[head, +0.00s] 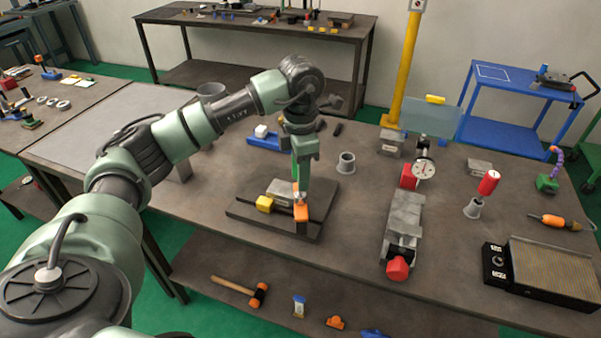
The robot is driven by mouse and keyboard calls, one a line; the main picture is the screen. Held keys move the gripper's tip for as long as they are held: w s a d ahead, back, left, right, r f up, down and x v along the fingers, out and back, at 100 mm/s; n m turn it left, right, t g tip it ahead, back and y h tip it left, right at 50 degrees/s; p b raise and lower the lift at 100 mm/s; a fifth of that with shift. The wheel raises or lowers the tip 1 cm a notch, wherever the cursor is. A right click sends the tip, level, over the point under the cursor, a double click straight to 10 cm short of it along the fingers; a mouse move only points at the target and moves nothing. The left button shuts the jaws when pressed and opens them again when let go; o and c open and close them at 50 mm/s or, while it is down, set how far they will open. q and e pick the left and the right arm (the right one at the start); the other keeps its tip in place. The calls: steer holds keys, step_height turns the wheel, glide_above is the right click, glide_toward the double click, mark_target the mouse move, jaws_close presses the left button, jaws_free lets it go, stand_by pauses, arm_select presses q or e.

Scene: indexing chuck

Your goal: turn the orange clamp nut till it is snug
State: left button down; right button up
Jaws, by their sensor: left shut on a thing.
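A dark fixture plate (240,212) lies on the near part of the long bench. It carries a grey block (280,190) and a yellow piece (264,204). An orange part (301,215), which looks like the clamp nut's side of the fixture, stands at the plate's right front. My left gripper (300,196) points straight down onto it, with its fingers shut at the orange clamp nut. The fingers hide most of the nut, so its seating cannot be seen. My right gripper is out of view.
A grey cup (346,163) stands just right of the fixture. Further right are a grey vise (402,225) with a red knob, a dial gauge (424,172) and a red-topped tool (489,183).

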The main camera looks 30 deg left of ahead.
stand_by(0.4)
arm_select(q)
steer(key=shift+f+m+b, duration=0.1)
steer(key=shift+m+b, duration=0.25)
steer(key=shift+m, duration=1.45)
steer(key=shift+m+b, duration=0.5)
steer(key=shift+m, duration=1.2)
